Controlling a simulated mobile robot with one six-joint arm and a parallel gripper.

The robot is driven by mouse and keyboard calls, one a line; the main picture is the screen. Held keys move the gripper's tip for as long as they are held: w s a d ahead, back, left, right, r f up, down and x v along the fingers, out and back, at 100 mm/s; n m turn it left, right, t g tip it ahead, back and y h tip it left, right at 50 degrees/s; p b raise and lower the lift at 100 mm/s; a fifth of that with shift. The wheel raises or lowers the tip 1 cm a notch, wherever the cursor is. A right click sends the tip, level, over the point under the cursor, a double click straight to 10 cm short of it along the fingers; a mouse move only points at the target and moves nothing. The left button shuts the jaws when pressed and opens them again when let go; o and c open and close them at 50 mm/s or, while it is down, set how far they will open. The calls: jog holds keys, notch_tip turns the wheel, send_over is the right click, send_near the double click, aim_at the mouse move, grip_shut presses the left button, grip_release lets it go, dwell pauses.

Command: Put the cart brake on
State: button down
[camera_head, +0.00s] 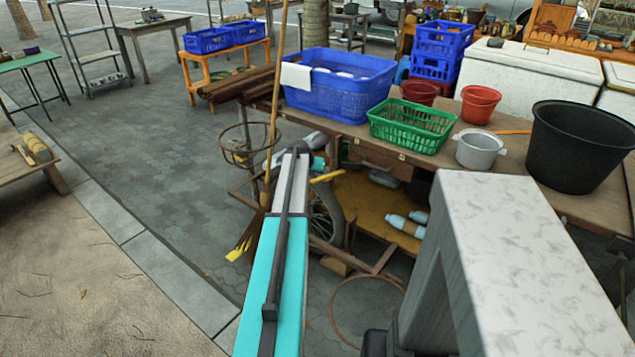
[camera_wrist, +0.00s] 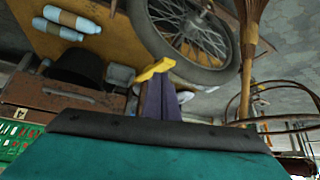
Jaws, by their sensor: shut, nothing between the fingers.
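The wooden cart (camera_head: 350,129) stands at centre right in the head view, its top loaded with baskets and pots. Its spoked wheel (camera_head: 327,214) is partly behind my arm; it also shows in the wrist view (camera_wrist: 190,32). A yellow lever (camera_head: 328,176), which looks like the brake handle, sticks out near the wheel; it also shows in the wrist view (camera_wrist: 155,70). My gripper (camera_wrist: 160,84) is shut and empty, its dark fingertips right by the lever. I cannot tell whether they touch it. The brake's lower parts are not clearly visible.
A broom (camera_head: 276,110) and a wire ring stand (camera_head: 236,146) are left of the wheel. A blue basket (camera_head: 338,86), green basket (camera_head: 412,125) and black tub (camera_head: 578,145) sit on the cart. Pale bottles (camera_head: 406,224) lie on its lower shelf.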

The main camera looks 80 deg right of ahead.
aim_at(316, 181)
jog(key=shift+b+x, duration=0.55)
jog(key=shift+x, duration=2.1)
notch_tip(316, 181, down, 4)
jog(key=shift+f+b, duration=0.15)
jog(key=shift+b, duration=0.9)
jog(key=a, duration=0.1)
jog(key=a+r, duration=0.1)
jog(key=a, duration=0.1)
jog(key=shift+w, duration=0.2)
jog(key=shift+r, duration=0.15)
jog(key=v, duration=1.3)
jog(key=shift+a, duration=0.3)
